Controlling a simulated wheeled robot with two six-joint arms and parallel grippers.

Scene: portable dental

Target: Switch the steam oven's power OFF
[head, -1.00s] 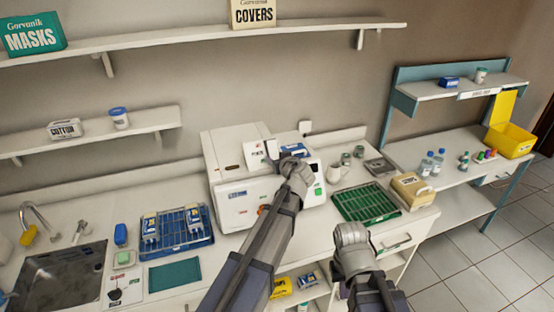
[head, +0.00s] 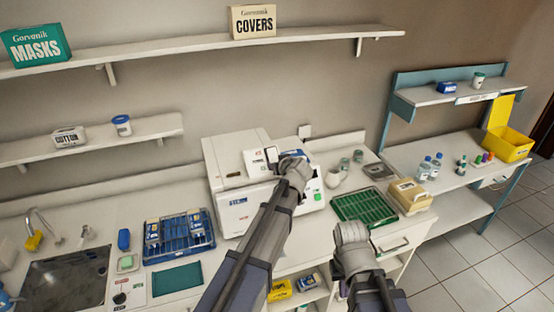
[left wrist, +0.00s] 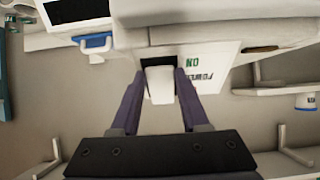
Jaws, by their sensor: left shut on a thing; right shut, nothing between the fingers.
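The steam oven (head: 238,212) is a white box on the counter with a small upright panel (head: 257,162) on its top. In the left wrist view the panel (left wrist: 222,70) carries the words POWER and ON, turned upside down, beside a dark slot with a white switch lever (left wrist: 160,86). My left gripper (left wrist: 160,82) has its two purple fingers closed on either side of this lever. In the head view my left gripper (head: 280,158) is at the panel's right side and partly hides the oven's front. My right gripper (head: 350,234) is shut and empty in front of the counter.
A green tray (head: 364,206) and a tan box (head: 409,196) stand right of the oven. A blue rack (head: 181,241) and the sink (head: 65,280) are on the left. Shelves (head: 200,46) run along the wall above.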

